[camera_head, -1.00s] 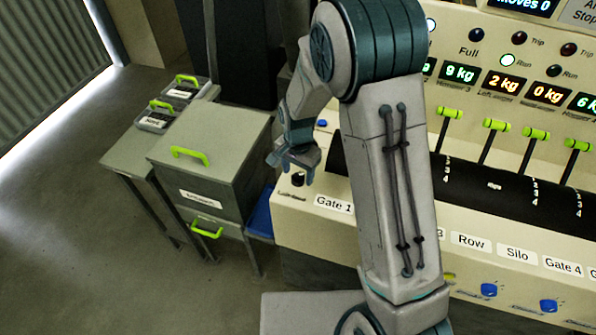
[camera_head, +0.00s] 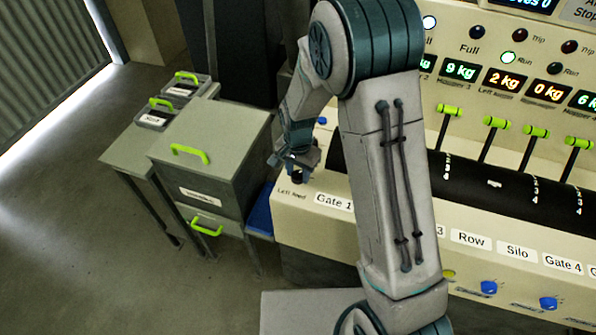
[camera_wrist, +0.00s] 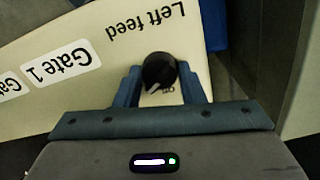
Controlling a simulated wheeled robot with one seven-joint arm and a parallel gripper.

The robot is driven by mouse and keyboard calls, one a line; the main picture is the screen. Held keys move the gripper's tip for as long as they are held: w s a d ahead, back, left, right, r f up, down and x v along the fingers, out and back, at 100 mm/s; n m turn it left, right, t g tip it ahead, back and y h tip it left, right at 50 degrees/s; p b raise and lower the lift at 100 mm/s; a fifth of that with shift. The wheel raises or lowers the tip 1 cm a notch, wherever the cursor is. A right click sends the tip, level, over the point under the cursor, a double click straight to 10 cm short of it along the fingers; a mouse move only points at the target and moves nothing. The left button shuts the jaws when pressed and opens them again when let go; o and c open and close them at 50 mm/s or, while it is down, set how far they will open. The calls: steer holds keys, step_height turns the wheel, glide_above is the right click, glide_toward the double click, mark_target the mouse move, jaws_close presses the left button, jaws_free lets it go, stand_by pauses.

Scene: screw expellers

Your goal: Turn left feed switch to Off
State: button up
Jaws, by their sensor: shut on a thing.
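The left feed switch is a round black knob (camera_wrist: 159,70) on the cream panel, beside the "Left feed" label (camera_wrist: 146,22), upside down in the wrist view. My gripper (camera_wrist: 159,82) has its two blue-grey fingers on either side of the knob and is shut on it. A short pale mark shows on the knob's lower edge in the wrist view, near a small label too blurred to read. In the head view my gripper (camera_head: 296,166) is at the panel's left end, above the "Left feed" label, and mostly hides the knob.
The "Gate 1" label (camera_head: 333,202) is just right of the switch. A dark roller (camera_head: 470,180) and green-handled levers (camera_head: 495,123) lie further right. A grey cabinet (camera_head: 205,150) with green handles stands left, close to the panel. Open floor (camera_head: 60,230) is further left.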

mark_target(298, 172)
steer(key=n+b, duration=0.3)
steer(key=n, duration=0.2)
steer(key=shift+f+b, duration=0.15)
steer(key=shift+b, duration=0.15)
steer(key=n+b, duration=0.2)
steer(key=n, duration=0.4)
steer(key=shift+n, duration=0.3)
steer(key=o, duration=1)
steer(key=shift+r, duration=0.2)
step_height(298, 172, up, 14)
steer(key=shift+f+b, duration=0.15)
steer(key=shift+b, duration=0.45)
